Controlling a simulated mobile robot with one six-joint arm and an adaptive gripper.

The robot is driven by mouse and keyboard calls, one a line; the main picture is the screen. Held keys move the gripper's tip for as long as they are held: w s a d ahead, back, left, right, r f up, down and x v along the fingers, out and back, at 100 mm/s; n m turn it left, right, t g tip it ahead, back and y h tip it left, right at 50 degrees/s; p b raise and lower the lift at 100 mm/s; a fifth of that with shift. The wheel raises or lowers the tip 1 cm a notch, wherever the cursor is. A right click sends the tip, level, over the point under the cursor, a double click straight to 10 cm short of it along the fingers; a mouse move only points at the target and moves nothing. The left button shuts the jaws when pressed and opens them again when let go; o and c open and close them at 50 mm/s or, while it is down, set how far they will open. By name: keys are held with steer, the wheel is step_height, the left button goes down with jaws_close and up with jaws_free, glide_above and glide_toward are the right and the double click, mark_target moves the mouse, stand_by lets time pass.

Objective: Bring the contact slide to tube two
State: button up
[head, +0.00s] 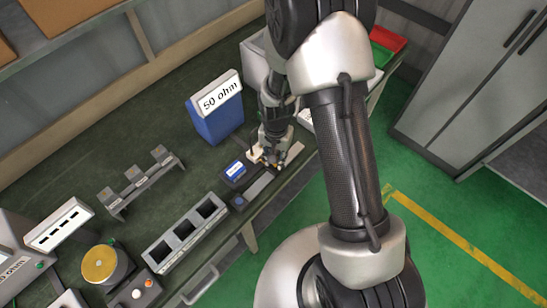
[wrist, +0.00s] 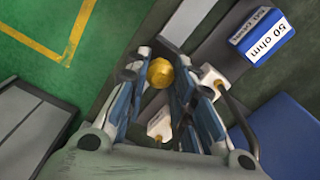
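A round gold knob (wrist: 160,73), which looks like part of the contact slide, sits between the fingertips of my gripper (wrist: 160,62) in the wrist view. The fingers stand close on both sides; whether both press on it is unclear. White blocks show beside the fingers, one below the knob (wrist: 160,125) and one to its right (wrist: 213,80). In the head view my gripper (head: 268,158) is low over the right end of the bench, and the knob is largely hidden there. I cannot tell which part is tube two.
A small blue labelled block (head: 235,170) stands close left of my gripper. A big blue "50 ohm" bin (head: 215,113) stands behind it. A grey three-slot tray (head: 185,235) and a rack (head: 140,180) are further left on the dark bench (head: 190,180).

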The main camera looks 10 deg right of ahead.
steer(key=o, duration=0.4)
steer(key=shift+o, duration=0.2)
step_height(320, 180, up, 12)
stand_by(0.5)
steer(key=shift+r, duration=0.1)
steer(key=s+d+r+n+t+b, duration=0.1)
steer(key=s+r+n, duration=0.1)
steer(key=s+r, duration=0.35)
steer(key=s+d+r+n+t+b, duration=0.1)
steer(key=s+r, duration=0.1)
steer(key=r, duration=0.7)
steer(key=s+r+n+t, duration=0.2)
steer(key=s+r+n, duration=0.1)
steer(key=s, duration=0.8)
steer(key=shift+s+d+r+n+t+b, duration=0.3)
steer(key=shift+s+r, duration=0.05)
steer(key=shift+r, duration=0.2)
